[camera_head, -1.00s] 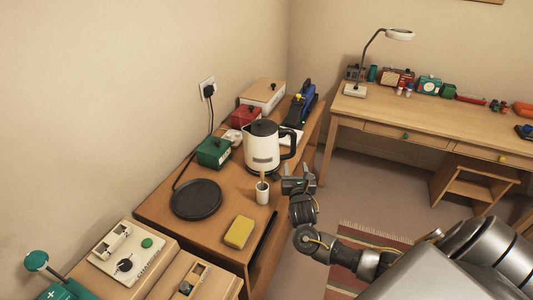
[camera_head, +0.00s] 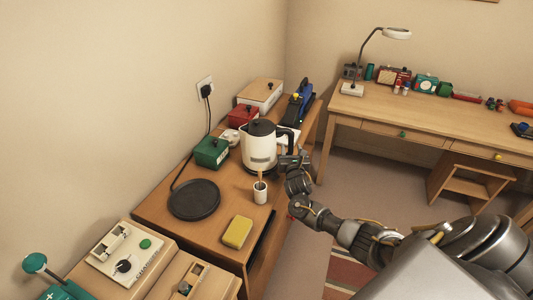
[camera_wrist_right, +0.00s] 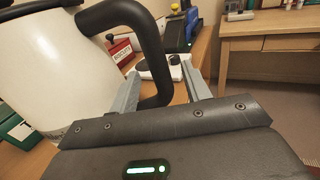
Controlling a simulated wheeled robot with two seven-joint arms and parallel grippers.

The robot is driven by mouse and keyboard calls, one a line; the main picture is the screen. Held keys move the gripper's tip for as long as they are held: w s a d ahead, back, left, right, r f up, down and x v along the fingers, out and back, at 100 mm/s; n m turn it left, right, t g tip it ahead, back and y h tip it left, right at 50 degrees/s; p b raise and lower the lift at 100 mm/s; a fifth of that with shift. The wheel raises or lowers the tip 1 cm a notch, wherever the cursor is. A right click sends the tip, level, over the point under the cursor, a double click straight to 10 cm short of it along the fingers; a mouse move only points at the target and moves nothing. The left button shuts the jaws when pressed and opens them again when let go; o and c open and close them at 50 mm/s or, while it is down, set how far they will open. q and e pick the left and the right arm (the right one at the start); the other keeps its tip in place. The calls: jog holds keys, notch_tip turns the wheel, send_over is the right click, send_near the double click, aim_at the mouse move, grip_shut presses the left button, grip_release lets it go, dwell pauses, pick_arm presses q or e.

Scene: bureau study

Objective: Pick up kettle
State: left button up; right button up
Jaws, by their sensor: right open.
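The kettle (camera_head: 258,150) stands upright on the wooden sideboard, white with a black lid and black handle. Its handle (camera_head: 289,140) faces right, toward my right gripper (camera_head: 290,159). In the right wrist view, the kettle body (camera_wrist_right: 50,75) fills the left side. The black handle (camera_wrist_right: 155,50) appears between the two open grey fingers of my right gripper (camera_wrist_right: 160,88), which are not closed on it. Whether a finger touches the handle cannot be told. My left gripper is out of view.
A white cup (camera_head: 260,194) stands just in front of the kettle. A round black plate (camera_head: 194,200) and a yellow sponge (camera_head: 237,232) lie nearby. Green (camera_head: 212,152) and red (camera_head: 243,116) boxes stand behind. A desk (camera_head: 450,125) is at the right, with open floor between.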

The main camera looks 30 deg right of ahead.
jog(key=shift+d, duration=0.1)
jog(key=shift+w, duration=0.1)
grip_shut()
dwell(1.2)
jog(key=shift+r, duration=0.25)
jog(key=shift+w, duration=0.15)
